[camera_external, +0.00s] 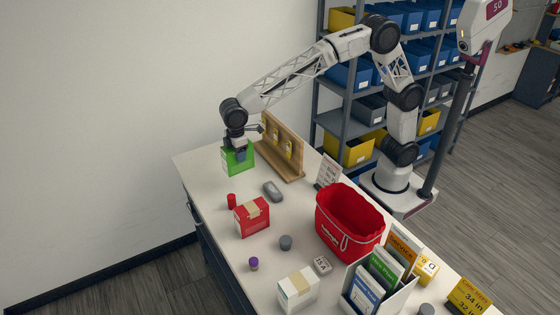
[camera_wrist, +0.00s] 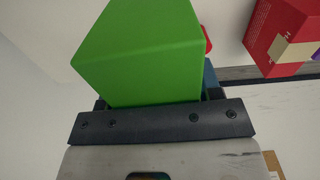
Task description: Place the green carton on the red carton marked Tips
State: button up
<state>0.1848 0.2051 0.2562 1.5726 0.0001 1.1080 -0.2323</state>
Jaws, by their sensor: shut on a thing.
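The green carton (camera_external: 238,159) is at the far left end of the table in the external view. My gripper (camera_external: 239,148) is above it, shut on its upper part. In the wrist view the green carton (camera_wrist: 145,50) fills the space in front of my gripper (camera_wrist: 160,103). The external view does not clearly show whether the carton touches the table. The red carton (camera_external: 252,217) stands upright on the table, nearer the camera and apart from the green one. It also shows at the upper right of the wrist view (camera_wrist: 284,36). Its marking is too small to read.
A wooden stand (camera_external: 281,150) is close beside my gripper. A red cylinder (camera_external: 231,201) and a grey mouse-like object (camera_external: 273,191) lie near the red carton. A red bucket (camera_external: 346,222), a white carton (camera_external: 298,290) and a file holder (camera_external: 378,292) stand farther right.

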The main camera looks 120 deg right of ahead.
jog(key=s+a+r, duration=0.2)
jog(key=s+a, duration=0.3)
jog(key=a, duration=0.5)
jog(key=s+a+r, duration=0.3)
jog(key=s+a, duration=0.2)
jog(key=a, duration=0.5)
jog(key=shift+s+a+r+m, duration=0.2)
jog(key=shift+a+r+m, duration=0.05)
jog(key=shift+m, duration=0.05)
jog(key=shift+w, duration=0.1)
jog(key=w+a+f, duration=0.1)
jog(key=w, duration=1.5)
jog(key=shift+f, duration=0.25)
jog(key=shift+s+f, duration=0.1)
jog(key=shift+f, duration=1.65)
jog(key=shift+f, duration=0.15)
jog(key=o, duration=1.1)
